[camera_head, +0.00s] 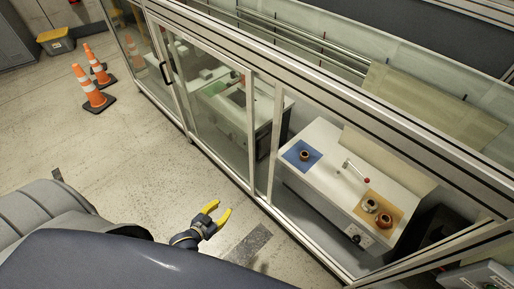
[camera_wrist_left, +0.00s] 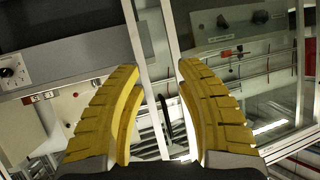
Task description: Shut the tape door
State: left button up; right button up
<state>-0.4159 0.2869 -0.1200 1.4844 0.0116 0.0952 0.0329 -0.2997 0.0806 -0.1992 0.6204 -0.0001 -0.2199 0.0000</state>
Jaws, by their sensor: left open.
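The glass door (camera_head: 212,100) is a metal-framed panel in the long glazed enclosure. Its dark handle (camera_head: 165,73) is on the frame at its left edge. I cannot tell how far the door is slid open. My left gripper (camera_head: 222,215) has yellow fingers and is low in front of the enclosure, right of and nearer than the handle, touching nothing. In the left wrist view the two fingers (camera_wrist_left: 158,70) are spread and empty. Metal posts and a dark upright bar (camera_wrist_left: 166,118), perhaps the handle, show between them. My right gripper is out of view.
Behind the glazing stands a white bench (camera_head: 325,150) with a blue mat (camera_head: 290,153), an orange mat (camera_head: 397,211) and small round parts. Striped cones (camera_head: 91,91) and a grey bin with a yellow lid (camera_head: 55,40) stand at left. The floor before the enclosure is mostly clear.

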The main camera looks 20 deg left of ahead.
pick_arm(q)
jog(key=w+d+r+t+h, duration=0.1)
jog(key=w+d+r+t, duration=0.15)
jog(key=r, duration=0.65)
jog(key=w+d+r+t+h, duration=0.15)
jog(key=w+r, duration=0.25)
jog(key=r, duration=0.5)
send_over(257, 159)
jog(key=shift+w+a+r+n+t, duration=0.1)
jog(key=shift+w+r+n+t, duration=0.05)
jog(key=shift+w+n+t, duration=0.2)
jog(key=shift+o, duration=0.2)
grip_shut()
